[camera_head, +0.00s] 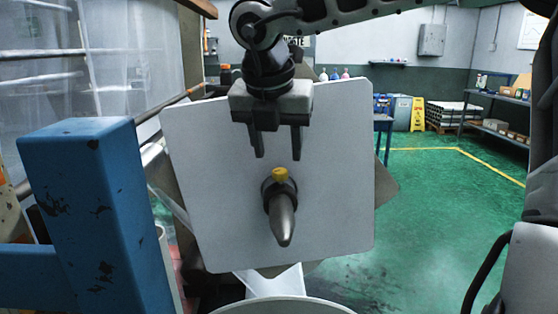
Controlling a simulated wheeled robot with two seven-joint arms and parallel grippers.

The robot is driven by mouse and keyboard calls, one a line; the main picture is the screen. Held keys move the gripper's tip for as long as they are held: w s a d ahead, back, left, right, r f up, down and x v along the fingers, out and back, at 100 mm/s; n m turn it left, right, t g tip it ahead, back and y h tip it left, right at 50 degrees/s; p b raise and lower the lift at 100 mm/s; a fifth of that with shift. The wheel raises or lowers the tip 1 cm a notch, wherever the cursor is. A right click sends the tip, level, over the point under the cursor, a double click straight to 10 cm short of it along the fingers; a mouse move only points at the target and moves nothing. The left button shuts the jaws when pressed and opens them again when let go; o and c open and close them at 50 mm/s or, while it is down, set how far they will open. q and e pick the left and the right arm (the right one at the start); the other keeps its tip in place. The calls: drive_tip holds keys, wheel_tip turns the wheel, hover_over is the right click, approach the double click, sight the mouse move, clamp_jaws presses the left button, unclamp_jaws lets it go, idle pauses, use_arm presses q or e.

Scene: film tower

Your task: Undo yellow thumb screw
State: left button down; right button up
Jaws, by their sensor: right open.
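The yellow thumb screw (280,174) sits on top of a dark collar around a grey pointed spindle (283,217). The spindle sticks out from the middle of a large pale square plate (335,190). My right gripper (277,155) hangs from above, fingers pointing down, just above the screw. Its two fingers are apart with nothing between them, and a small gap shows between the fingertips and the screw. The screw's lower part is hidden by the collar. My left gripper is not in view.
A blue scuffed post (90,215) stands close at the left. A pale round rim (285,305) lies below the plate. Behind are a blue table (384,124), a yellow floor sign (417,114) and shelves (495,110). The green floor (455,220) at the right is clear.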

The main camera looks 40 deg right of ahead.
sight(280, 170)
drive_tip(key=x, duration=0.2)
drive_tip(key=shift+w+d+f, duration=0.15)
drive_tip(key=shift+f, duration=0.15)
drive_tip(key=shift+x, duration=0.75)
drive_tip(key=c, duration=1)
